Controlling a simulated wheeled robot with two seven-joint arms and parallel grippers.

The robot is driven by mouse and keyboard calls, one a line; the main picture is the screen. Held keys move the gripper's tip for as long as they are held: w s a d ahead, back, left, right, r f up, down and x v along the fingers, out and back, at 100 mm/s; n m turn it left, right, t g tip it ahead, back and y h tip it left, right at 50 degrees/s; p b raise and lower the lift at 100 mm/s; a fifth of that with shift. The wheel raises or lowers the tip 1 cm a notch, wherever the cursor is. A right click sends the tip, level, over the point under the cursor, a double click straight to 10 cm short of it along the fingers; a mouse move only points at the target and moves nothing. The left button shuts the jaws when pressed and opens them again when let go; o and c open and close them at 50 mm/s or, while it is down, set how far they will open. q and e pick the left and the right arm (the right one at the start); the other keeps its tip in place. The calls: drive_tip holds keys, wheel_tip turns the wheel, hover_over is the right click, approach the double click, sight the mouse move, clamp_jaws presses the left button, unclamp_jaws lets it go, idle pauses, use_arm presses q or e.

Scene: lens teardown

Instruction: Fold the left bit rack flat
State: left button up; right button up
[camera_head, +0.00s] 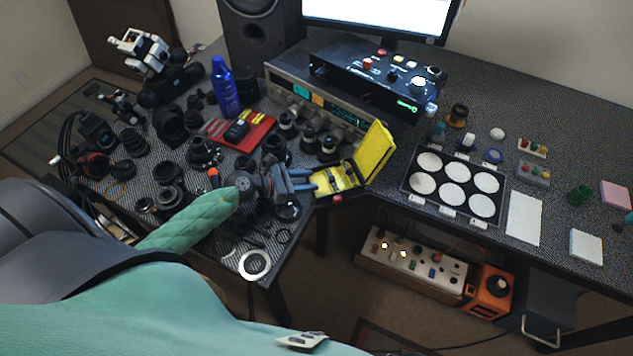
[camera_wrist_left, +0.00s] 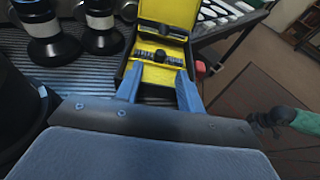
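An open yellow bit case (camera_head: 335,179) lies at the front edge of the bench, its lid (camera_head: 376,150) standing up on the right. In the left wrist view the case (camera_wrist_left: 142,70) holds two dark crosswise racks with bits, a nearer rack (camera_wrist_left: 160,58) and a farther rack (camera_wrist_left: 163,30). I cannot tell which is the left bit rack or how far each is tilted. My left gripper (camera_head: 311,183) is open at the near end of the case; its blue fingers (camera_wrist_left: 158,90) stand apart with yellow case between them. What looks like my right gripper (camera_wrist_left: 258,120) is small, off the bench.
Lens parts crowd the bench left of the case, with a red tray (camera_head: 258,130) among them. An instrument (camera_head: 290,88) stands behind. A parts mat with white discs (camera_head: 408,185) lies to the right.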

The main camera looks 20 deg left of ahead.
use_arm(q)
drive_tip(key=shift+v, duration=0.8)
use_arm(e)
drive_tip(key=shift+a+r, duration=0.15)
drive_tip(key=shift+r, duration=0.65)
drive_tip(key=shift+w, duration=0.1)
